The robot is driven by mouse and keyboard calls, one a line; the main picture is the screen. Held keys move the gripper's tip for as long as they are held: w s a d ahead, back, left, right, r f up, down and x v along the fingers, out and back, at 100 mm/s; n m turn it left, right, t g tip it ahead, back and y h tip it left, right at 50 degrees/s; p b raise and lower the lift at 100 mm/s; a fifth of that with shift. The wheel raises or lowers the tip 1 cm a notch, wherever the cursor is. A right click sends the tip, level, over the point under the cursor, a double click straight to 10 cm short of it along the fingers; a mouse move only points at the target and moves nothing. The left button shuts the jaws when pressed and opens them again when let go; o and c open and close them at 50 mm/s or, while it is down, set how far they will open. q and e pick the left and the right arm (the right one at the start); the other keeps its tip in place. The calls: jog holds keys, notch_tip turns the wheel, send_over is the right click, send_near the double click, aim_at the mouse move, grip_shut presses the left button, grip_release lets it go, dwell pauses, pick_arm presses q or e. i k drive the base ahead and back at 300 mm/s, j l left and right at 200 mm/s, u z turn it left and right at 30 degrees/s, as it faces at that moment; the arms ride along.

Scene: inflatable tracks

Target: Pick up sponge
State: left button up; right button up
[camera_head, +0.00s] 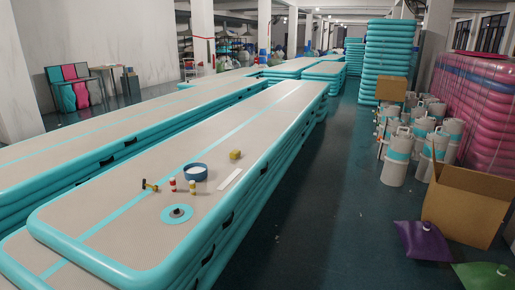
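A small yellow block that looks like the sponge (235,155) lies on the grey top of the nearest inflatable track (110,218). It is near the track's right side, just behind and to the right of a blue round tub. Nothing touches it. Neither of my grippers shows in the head view, so I cannot tell their state.
Near the sponge are the blue tub (194,172) with white contents, a white strip (229,181), small bottles (192,187), a dark-headed tool (149,185) and a teal disc (177,214). The track's right edge is close. A cardboard box (463,205) stands on the floor at right.

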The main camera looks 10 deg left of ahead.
aim_at(236, 153)
jog(key=i, duration=3.15)
jog(key=i+u, duration=0.15)
jog(key=i, duration=0.35)
jog(key=i+l+u, duration=0.2)
jog(key=i, duration=0.3)
